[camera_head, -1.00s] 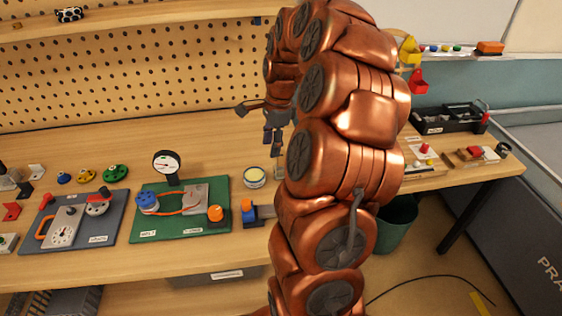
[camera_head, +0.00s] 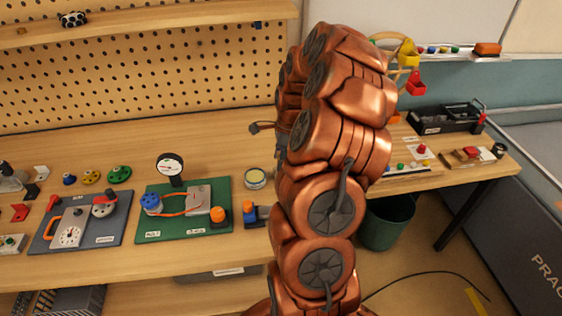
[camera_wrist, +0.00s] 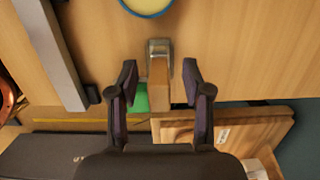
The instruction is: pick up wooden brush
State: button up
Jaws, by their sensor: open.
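In the wrist view, a light wooden piece with a metal band at its upper end, apparently the wooden brush (camera_wrist: 159,75), lies on the wooden bench. My gripper (camera_wrist: 159,82) is open, with one dark finger on each side of it and visible gaps between. I cannot tell how far the fingertips are above the bench. The brush is not visible there; my arm covers that part of the bench.
A grey bar (camera_wrist: 57,60) lies to the left in the wrist view. A green item (camera_wrist: 140,98) and a labelled wooden board (camera_wrist: 235,135) are close below. A green board (camera_head: 170,233) holds parts.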

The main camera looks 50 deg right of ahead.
jog(key=shift+f, duration=0.65)
jog(key=shift+a, duration=0.1)
grip_shut()
